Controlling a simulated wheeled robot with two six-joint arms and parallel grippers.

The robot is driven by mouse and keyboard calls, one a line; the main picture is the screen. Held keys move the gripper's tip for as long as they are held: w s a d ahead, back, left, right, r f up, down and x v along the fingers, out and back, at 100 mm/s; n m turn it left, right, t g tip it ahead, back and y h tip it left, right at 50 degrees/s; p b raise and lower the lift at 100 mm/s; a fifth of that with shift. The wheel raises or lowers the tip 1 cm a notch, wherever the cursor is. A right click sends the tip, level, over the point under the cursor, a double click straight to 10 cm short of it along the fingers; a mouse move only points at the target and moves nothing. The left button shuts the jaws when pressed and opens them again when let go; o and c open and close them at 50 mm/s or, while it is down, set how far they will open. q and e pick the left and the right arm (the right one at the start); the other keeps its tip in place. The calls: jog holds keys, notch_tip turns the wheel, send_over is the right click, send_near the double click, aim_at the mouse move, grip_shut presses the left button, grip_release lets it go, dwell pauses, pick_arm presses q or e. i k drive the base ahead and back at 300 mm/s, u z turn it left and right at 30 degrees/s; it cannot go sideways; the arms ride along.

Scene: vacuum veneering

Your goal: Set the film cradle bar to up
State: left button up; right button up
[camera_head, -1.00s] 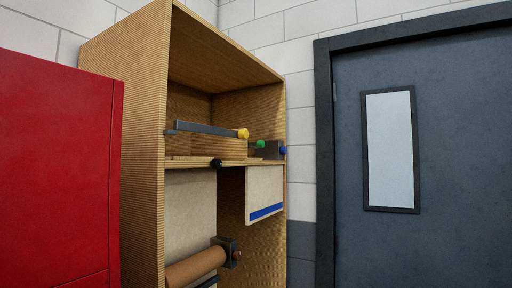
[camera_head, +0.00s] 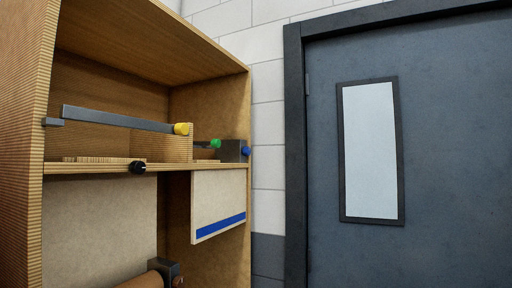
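A wooden cabinet (camera_head: 150,42) stands at the left. On its upper shelf a grey bar (camera_head: 115,118) with a yellow end knob (camera_head: 181,129) runs across the opening, nearly level, sloping slightly down to the right. A small grey block (camera_head: 53,122) sits at its left end. Below, a brown roll (camera_head: 142,281) with a dark end bracket (camera_head: 163,270) is cut off by the bottom edge. No label shows which part is the film cradle bar. Neither of my grippers is in view.
A pale panel (camera_head: 218,201) with a blue stripe hangs below. A dark door (camera_head: 450,150) is at the right.

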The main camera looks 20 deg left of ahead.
aim_at(214, 143)
jog(key=z, duration=0.15)
jog(key=i, duration=0.65)
jog(key=u, duration=0.45)
jog(key=i, duration=0.85)
jog(key=u, duration=0.6)
